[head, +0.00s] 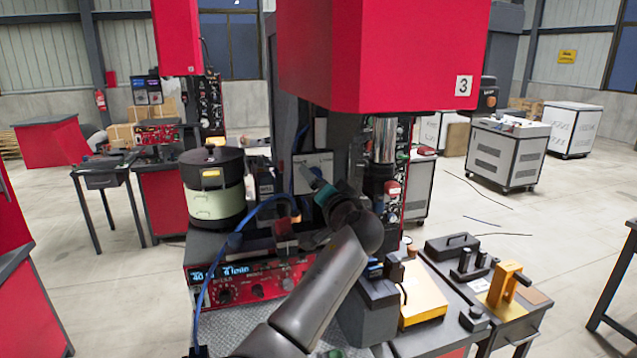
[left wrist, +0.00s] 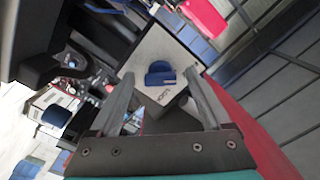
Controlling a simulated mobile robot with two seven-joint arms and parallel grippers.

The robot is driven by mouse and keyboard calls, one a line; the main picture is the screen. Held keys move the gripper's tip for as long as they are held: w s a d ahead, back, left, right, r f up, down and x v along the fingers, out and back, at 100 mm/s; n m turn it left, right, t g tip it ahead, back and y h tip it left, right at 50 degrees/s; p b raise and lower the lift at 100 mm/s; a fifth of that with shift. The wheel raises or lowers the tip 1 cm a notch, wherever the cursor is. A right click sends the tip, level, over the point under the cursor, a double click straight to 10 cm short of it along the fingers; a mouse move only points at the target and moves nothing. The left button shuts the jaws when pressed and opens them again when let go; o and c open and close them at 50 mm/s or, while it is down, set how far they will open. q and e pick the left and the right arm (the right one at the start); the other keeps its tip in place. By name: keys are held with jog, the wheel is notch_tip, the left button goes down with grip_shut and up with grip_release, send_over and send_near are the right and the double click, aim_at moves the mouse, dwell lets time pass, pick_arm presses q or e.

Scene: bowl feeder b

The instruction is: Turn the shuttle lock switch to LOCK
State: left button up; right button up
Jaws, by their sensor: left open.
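The lock switch is a blue knob (left wrist: 160,73) on a white square panel (left wrist: 150,48), seen close up in the left wrist view. Small dark lettering beside the knob is too blurred to read surely. My left gripper (left wrist: 159,84) is open, its two fingers on either side of the knob in that view; I cannot tell whether they touch it. In the head view, the white panel (head: 318,160) is on the machine under the red housing, and my left gripper (head: 312,177) is in front of it. The knob is mostly hidden there. My right gripper is not in view.
A lidded pot-like bowl (head: 213,187) stands left of the panel. A red control box (head: 258,284) with dials and a display is below. A blue cable (head: 247,214) loops beside my arm. An orange-handled block (head: 507,285) stands on the bench at right.

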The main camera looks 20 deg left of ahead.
pick_arm(q)
grip_shut()
dwell(0.7)
